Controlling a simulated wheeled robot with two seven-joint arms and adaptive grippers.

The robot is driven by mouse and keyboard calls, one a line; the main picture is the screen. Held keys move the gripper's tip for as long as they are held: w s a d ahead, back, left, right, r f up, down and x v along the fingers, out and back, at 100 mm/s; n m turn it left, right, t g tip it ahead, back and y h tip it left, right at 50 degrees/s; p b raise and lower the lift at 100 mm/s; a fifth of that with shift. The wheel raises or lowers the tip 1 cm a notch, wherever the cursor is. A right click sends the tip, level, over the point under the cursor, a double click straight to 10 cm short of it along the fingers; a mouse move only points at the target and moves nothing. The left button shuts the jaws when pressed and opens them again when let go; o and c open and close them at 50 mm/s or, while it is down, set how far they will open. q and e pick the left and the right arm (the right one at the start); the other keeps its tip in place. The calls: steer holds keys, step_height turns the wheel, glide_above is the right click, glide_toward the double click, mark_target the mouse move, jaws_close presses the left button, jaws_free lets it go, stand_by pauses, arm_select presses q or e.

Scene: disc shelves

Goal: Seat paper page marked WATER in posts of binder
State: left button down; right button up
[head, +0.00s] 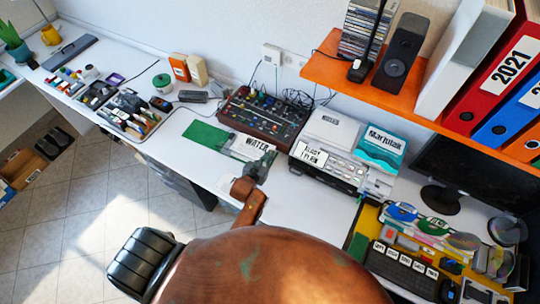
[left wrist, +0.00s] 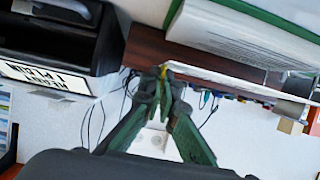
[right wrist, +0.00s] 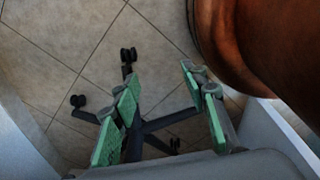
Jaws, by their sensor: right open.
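The white paper page marked WATER (head: 256,146) is above the desk beside the mixer, to the right of the green binder (head: 205,135). My left gripper (head: 262,163) is at the page's near edge. In the left wrist view its fingertips (left wrist: 164,73) are closed together at the end of the page (left wrist: 225,78), seen nearly edge-on. The binder's green cover and printed sheets (left wrist: 235,35) show beside it. The posts are too small to make out. My right gripper (right wrist: 160,85) is open and empty over the floor.
The mixer (head: 265,115) stands right behind the page. A grey printer-like machine (head: 325,150) is to the right. A tray of small items (head: 130,112) lies left of the binder. An orange shelf (head: 375,92) overhangs the desk's right side.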

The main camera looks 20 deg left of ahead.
arm_select(q)
steer(key=shift+p, duration=0.8)
stand_by(1.1)
steer(key=shift+f+b, duration=0.3)
steer(key=shift+f, duration=0.15)
steer(key=shift+f+b, duration=0.75)
steer(key=shift+f, duration=0.55)
steer(key=shift+r, duration=0.1)
steer(key=shift+r+p, duration=1.3)
steer(key=shift+p, duration=0.1)
steer(key=shift+p, duration=0.7)
stand_by(1.1)
steer(key=shift+f+b, duration=0.6)
steer(key=shift+f, duration=0.35)
